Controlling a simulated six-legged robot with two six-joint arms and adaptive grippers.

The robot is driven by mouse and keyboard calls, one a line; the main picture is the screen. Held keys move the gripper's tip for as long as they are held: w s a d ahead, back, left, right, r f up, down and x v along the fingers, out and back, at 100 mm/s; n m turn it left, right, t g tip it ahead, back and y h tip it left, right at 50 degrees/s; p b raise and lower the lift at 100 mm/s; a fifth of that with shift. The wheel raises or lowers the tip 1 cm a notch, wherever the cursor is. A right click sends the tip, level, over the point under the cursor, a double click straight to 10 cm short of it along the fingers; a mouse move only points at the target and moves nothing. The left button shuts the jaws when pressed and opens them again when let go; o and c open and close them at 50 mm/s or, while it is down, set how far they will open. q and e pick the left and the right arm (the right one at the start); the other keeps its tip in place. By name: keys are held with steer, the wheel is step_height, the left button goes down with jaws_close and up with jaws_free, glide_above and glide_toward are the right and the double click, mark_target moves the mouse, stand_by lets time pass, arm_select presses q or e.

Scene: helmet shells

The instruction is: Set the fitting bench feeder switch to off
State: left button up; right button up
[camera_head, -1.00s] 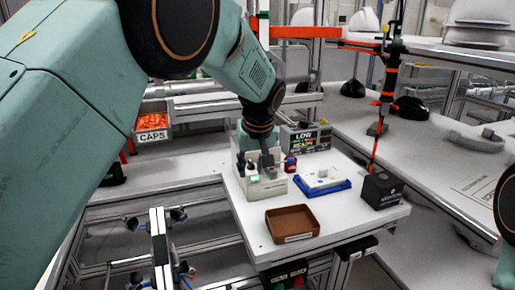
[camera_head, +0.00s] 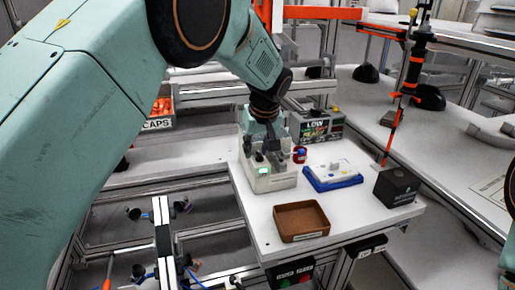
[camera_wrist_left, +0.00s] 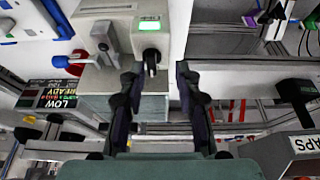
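The bench feeder is a pale box (camera_head: 275,183) at the left side of the white fitting bench, with a lit green indicator (camera_head: 264,171) on its front. In the left wrist view the green indicator (camera_wrist_left: 149,25) sits beside a small black switch (camera_wrist_left: 151,59) on the pale housing (camera_wrist_left: 110,14). My left gripper (camera_head: 268,146) is over the feeder. In the wrist view the left gripper (camera_wrist_left: 158,73) has its two dark fingers apart, with the switch between and just past their tips; contact cannot be told. My right gripper is out of view.
A brown tray (camera_head: 301,236), a blue-edged white block (camera_head: 333,179), a black box (camera_head: 396,188) and a red-and-blue item (camera_head: 299,155) stand on the bench. A sign reading LOW (camera_head: 315,128) is behind. A grey lever (camera_wrist_left: 92,60) is beside the switch in the wrist view.

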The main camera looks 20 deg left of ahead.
arm_select(q)
steer(key=shift+w+a+f, duration=0.1)
steer(key=shift+w+f, duration=0.05)
steer(key=shift+f, duration=0.2)
steer(key=shift+d+r, duration=0.1)
steer(key=shift+d, duration=0.95)
steer(key=shift+a+f, duration=0.2)
steer(key=shift+a, duration=0.7)
steer(key=c, duration=0.5)
steer(key=shift+w+d, duration=0.1)
steer(key=shift+d, duration=0.05)
steer(key=shift+c, duration=0.7)
steer(key=shift+d, duration=0.45)
jaws_close()
steer(key=shift+a, duration=0.3)
steer(key=shift+d+r, duration=0.1)
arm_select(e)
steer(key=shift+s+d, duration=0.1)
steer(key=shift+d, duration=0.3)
